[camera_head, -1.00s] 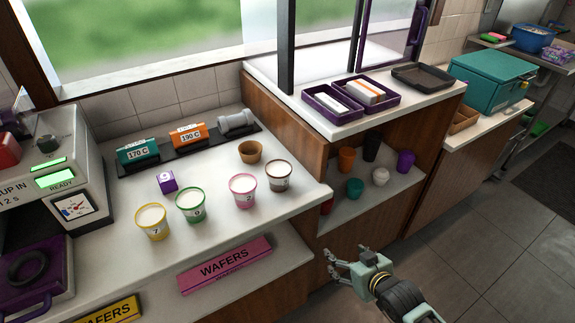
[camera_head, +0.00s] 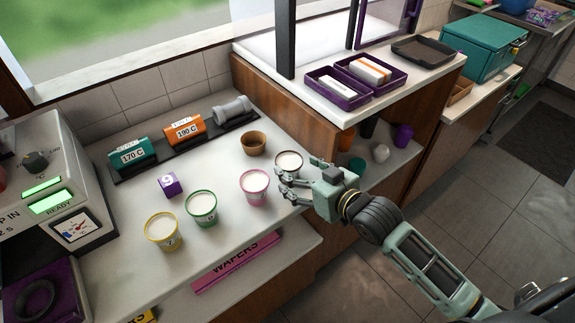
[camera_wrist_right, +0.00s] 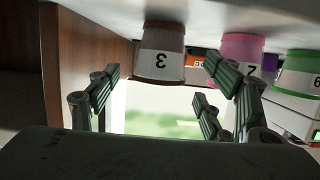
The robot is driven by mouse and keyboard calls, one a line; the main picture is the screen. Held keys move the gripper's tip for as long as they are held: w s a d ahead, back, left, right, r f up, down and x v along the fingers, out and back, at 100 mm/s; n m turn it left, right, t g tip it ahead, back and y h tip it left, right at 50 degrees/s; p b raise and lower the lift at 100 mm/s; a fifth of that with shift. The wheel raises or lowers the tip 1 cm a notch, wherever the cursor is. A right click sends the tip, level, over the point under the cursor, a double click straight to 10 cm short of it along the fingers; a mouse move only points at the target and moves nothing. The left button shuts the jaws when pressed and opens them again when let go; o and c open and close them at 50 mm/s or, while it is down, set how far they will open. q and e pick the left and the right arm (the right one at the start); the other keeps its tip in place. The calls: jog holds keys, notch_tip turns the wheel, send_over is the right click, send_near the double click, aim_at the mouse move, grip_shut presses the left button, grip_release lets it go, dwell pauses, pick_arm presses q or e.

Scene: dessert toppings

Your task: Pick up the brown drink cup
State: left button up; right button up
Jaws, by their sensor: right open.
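The brown drink cup (camera_head: 288,160) is white with a brown rim and pale contents. It stands upright on the white counter, at the right end of the row of cups. In the upside-down right wrist view the same brown drink cup (camera_wrist_right: 162,62) carries a number 3 and shows between the spread fingers, ahead of them. My right gripper (camera_head: 295,182) is open and empty, just in front of this cup and partly covering its lower body. I cannot tell if they touch. My left gripper is not in view.
A pink cup (camera_head: 254,187) stands close to the left of the brown one. Green (camera_head: 202,209) and yellow (camera_head: 162,231) cups stand further left. A wooden cabinet side (camera_head: 290,115) rises close to the right.

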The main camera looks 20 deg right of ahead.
aim_at(290, 164)
jog(key=p+x, duration=0.1)
jog(key=x, duration=0.3)
jog(key=shift+w+f, duration=0.15)
jog(key=shift+w, duration=0.2)
jog(key=shift+w+a+f, duration=0.1)
jog(key=shift+w+a, duration=0.05)
jog(key=c, duration=0.3)
jog(key=shift+c, duration=1)
jog(key=c, duration=0.7)
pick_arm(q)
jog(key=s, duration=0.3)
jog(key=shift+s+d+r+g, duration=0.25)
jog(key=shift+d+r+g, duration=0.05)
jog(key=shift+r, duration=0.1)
pick_arm(e)
jog(key=shift+c, duration=0.4)
